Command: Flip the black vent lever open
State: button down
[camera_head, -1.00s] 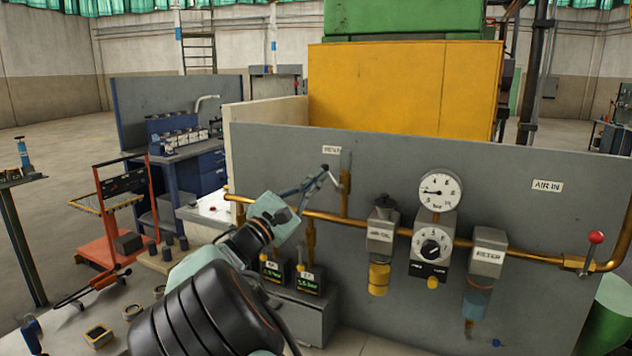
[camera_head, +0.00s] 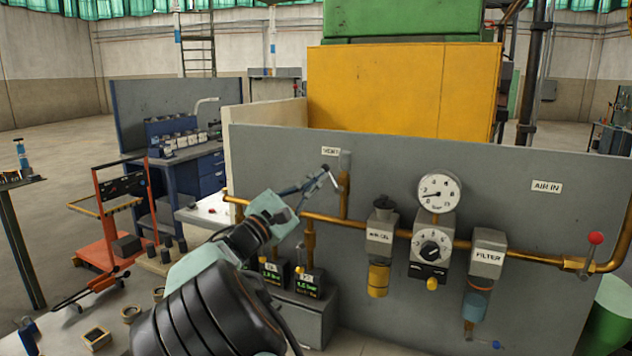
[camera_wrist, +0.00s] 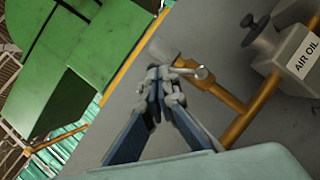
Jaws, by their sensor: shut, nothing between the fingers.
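The VENT label (camera_head: 331,151) is on the grey panel, above a short upright brass pipe (camera_head: 344,197). The pipe also shows in the wrist view (camera_wrist: 238,125). My gripper (camera_head: 326,172) is shut at the top of this pipe, just below the label. In the wrist view my gripper (camera_wrist: 168,76) has its fingertips together against or just in front of the pipe's upper fitting. A pale rod-like end (camera_wrist: 202,73) shows beside the tips; I cannot tell whether it is the vent lever. No clearly black lever shows; the fingers may hide it.
Right of the vent, a pressure gauge (camera_head: 438,193), regulator (camera_head: 431,246), air-oil unit (camera_head: 380,235) and filter (camera_head: 487,255) stand out from the panel. A red-knobbed lever (camera_head: 595,239) is at far right. Two small displays (camera_head: 308,282) sit below my gripper.

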jog(key=shift+s+d+r+m+g+b, duration=0.1)
jog(key=shift+d+r+m+g+b, duration=0.15)
jog(key=shift+m, duration=0.4)
jog(key=shift+d+r+m+g+b, duration=0.1)
jog(key=shift+m+g+b, duration=0.25)
jog(key=shift+m, duration=0.3)
dwell(1.3)
jog(key=shift+f, duration=0.1)
